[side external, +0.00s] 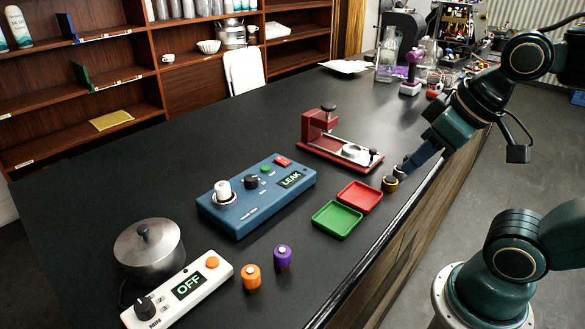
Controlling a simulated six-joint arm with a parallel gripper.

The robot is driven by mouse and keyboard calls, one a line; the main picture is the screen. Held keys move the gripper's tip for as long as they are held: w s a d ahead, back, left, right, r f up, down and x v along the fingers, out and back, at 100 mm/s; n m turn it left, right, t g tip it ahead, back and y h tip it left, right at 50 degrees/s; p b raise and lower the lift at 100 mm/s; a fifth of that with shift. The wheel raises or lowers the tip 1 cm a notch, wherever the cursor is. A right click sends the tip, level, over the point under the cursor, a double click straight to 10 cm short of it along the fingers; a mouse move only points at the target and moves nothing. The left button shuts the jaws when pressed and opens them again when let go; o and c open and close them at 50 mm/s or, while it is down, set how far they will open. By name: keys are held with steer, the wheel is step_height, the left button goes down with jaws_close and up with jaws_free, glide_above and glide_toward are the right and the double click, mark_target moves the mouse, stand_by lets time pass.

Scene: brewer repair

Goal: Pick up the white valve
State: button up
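A white valve (223,188) stands upright in the round metal socket on the left part of the blue tester box (255,208), whose screen reads LEAK. My gripper (398,175) is at the right, over the table's front edge, pointing down and left. It is well apart from the white valve, beyond the red and green trays. A small dark piece with a yellow band (390,183) shows at its tip; I cannot tell whether it is held, or how far the fingers are open.
An orange valve (251,277) and a purple valve (283,257) stand in front. A green tray (337,219) and red tray (360,196) look empty. A red press (318,125), white OFF box (160,314) and lidded pot (149,250) surround the tester.

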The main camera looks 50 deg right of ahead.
steer(key=o, duration=0.7)
steer(key=w+a+r+m+g, duration=0.1)
steer(key=w+a+r+m, duration=0.25)
steer(key=w, duration=0.55)
steer(key=w+a+r+m+g, duration=0.2)
steer(key=w+r+m, duration=0.15)
steer(key=w, duration=0.55)
steer(key=w+a+f+m+g, duration=0.1)
steer(key=w+a+f+m, duration=0.1)
steer(key=w, duration=0.3)
steer(key=w+a+f+m, duration=0.2)
steer(key=w+a, duration=0.2)
steer(key=w, duration=0.1)
steer(key=w+a+f+m+g, duration=0.1)
steer(key=w+a+f+m, duration=0.1)
steer(key=w, duration=0.3)
steer(key=shift+w+a+f+m+g, duration=0.2)
steer(key=shift+a+f+m+g, duration=0.1)
steer(key=shift+a+f, duration=0.25)
